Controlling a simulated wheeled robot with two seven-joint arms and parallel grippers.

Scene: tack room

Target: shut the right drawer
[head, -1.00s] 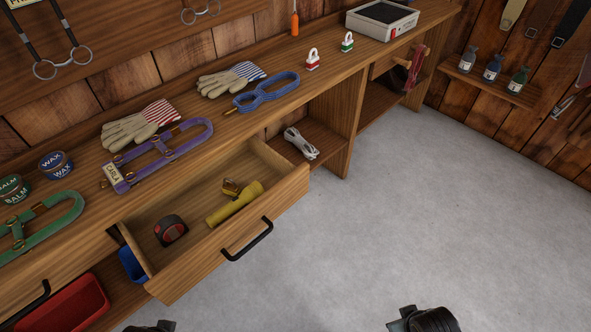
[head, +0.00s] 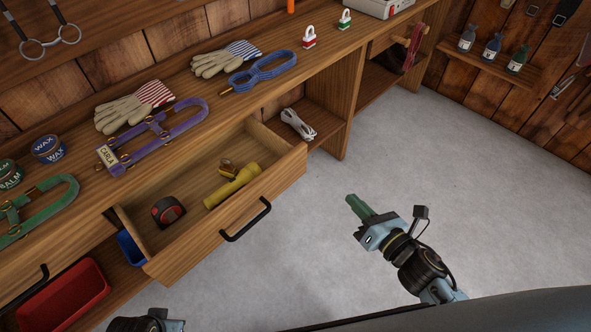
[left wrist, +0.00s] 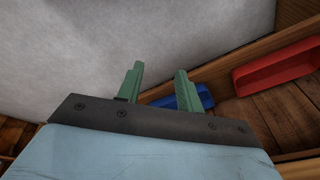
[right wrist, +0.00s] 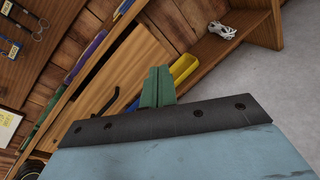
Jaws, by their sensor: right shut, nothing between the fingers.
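The right drawer (head: 226,228) is pulled out from under the wooden bench, with a black bar handle (head: 246,219) on its front. Inside lie a yellow flashlight (head: 232,187), a small brass-coloured item (head: 228,167) and a black-and-red tape measure (head: 168,211). My right gripper (head: 357,206) is shut and empty, over the floor to the right of the drawer front and apart from it. The drawer front (right wrist: 125,70) and its handle also show in the right wrist view. My left gripper (left wrist: 158,84) is open and empty; in the head view only its wrist shows at the bottom edge.
The bench top (head: 215,108) holds halters, gloves, tins and padlocks. A blue bin (head: 131,248) and a red bin (head: 66,292) stand on the lower shelf at left. A white cable (head: 297,124) lies on a shelf right of the drawer. The floor (head: 440,170) at right is clear.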

